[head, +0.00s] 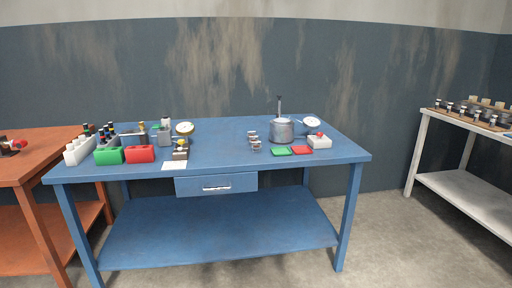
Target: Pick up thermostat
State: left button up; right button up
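Several small metallic pieces (256,145) stand in a short row on the blue workbench (220,155), just left of a grey metal pot (281,131). They may be thermostats, but they are too small to tell for sure. The pot has a dark upright rod, and a round white-faced gauge (311,122) stands to its right. Neither of my grippers is in view.
Green (281,151) and red (302,150) trays lie before the pot, beside a white box with a red button (319,142). Green (109,156) and red (140,154) bins crowd the bench's left.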

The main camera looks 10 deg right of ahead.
aim_at(256, 146)
jog(key=z, duration=0.7)
jog(key=i, duration=1.8)
jog(key=u, duration=0.7)
